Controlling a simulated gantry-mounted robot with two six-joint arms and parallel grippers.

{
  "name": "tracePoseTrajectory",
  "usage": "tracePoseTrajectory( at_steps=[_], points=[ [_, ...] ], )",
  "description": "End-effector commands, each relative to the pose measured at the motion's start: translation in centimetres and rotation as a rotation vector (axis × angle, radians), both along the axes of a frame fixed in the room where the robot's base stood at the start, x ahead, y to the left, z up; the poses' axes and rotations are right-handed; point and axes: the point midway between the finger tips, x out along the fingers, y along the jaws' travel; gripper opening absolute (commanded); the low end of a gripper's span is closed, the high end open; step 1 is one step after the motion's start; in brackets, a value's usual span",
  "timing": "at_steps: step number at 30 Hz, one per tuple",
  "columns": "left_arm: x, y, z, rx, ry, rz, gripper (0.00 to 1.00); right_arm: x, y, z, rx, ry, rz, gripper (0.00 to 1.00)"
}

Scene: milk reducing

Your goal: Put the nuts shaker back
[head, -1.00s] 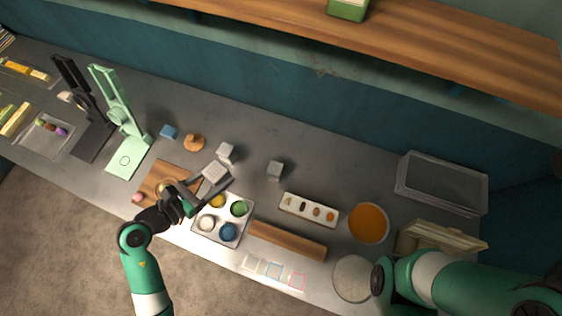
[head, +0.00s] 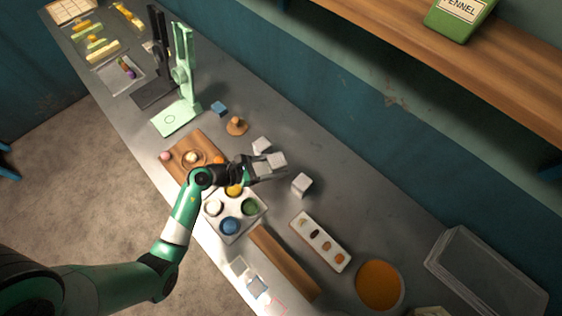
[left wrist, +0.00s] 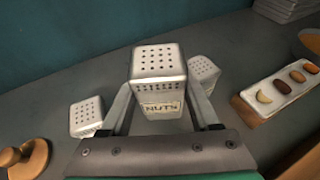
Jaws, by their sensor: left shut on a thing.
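The nuts shaker (left wrist: 158,75) is a white-grey block with a holed top and a NUTS label facing the left wrist camera. My left gripper (head: 272,169) is shut on it, with a finger on each side. The held shaker also shows in the head view (head: 277,160), roughly upright. It is between two similar shakers, one on its left (head: 262,145) and one on its right (head: 302,184). Both also show in the left wrist view, left (left wrist: 86,116) and right (left wrist: 203,74). I cannot tell whether the held shaker touches the counter. My right gripper is out of view.
A tray of coloured cups (head: 236,213) and a wooden board (head: 181,153) lie near the left gripper. A wooden stamp (head: 236,126), a green press (head: 183,100) and a white sample tray (head: 320,242) stand around. The counter behind the shakers is clear.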

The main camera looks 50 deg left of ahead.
Motion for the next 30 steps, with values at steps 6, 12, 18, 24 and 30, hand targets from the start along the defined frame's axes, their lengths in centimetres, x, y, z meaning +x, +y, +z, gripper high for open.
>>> tracePoseTrajectory(
  at_steps=[6,12,18,24,30],
  points=[
    [2.5,1.0,-3.6,0.001,-0.001,0.0,0.0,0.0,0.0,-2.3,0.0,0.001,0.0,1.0],
    [3.0,1.3,-4.2,-0.001,-0.001,-0.001,0.0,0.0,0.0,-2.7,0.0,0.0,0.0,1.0],
    [3.1,1.3,-7.3,-0.002,0.001,0.0,0.0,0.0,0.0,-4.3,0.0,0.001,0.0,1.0],
    [3.1,1.3,-7.2,0.0,-0.001,0.0,0.0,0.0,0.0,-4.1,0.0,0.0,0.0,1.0],
    [3.1,1.3,-7.6,0.0,0.0,-0.001,0.66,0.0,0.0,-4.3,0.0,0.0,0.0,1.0]
  ],
)
